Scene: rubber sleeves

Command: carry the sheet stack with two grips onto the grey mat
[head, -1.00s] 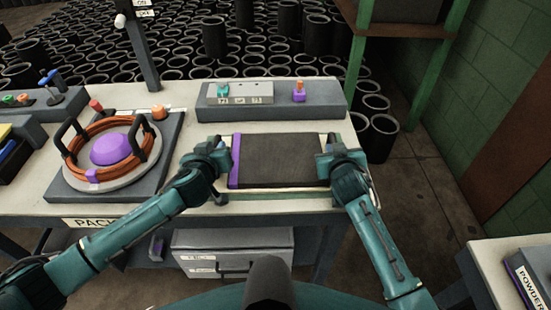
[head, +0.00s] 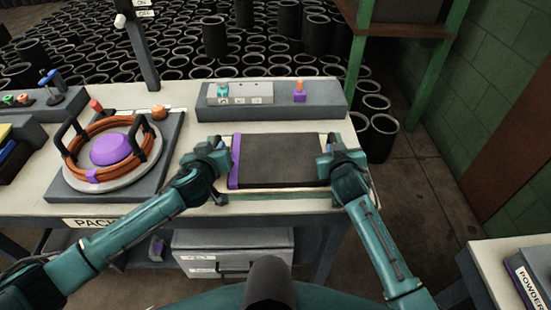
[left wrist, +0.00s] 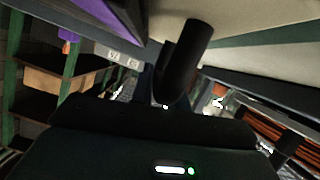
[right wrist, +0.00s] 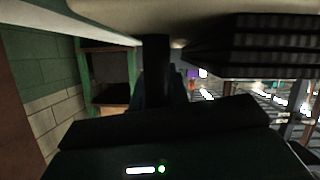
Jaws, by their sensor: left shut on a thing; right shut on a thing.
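The sheet stack (head: 280,160) is a dark flat block with a purple band along its left edge. It lies level over the front middle of the pale table. My left gripper (head: 226,163) is shut on its left edge, by the purple band. My right gripper (head: 326,165) is shut on its right edge. The layered dark edge of the stack shows in the right wrist view (right wrist: 260,45), and its purple part shows in the left wrist view (left wrist: 105,14). I cannot tell whether the stack touches the table. I cannot make out a grey mat for certain.
A grey slab (head: 60,187) at the left bears an orange ring with black handles and a purple dome (head: 110,149). A grey control box (head: 330,103) stands behind the stack. A drawer unit (head: 265,262) is below the table. Many black sleeves (head: 290,60) fill the floor behind.

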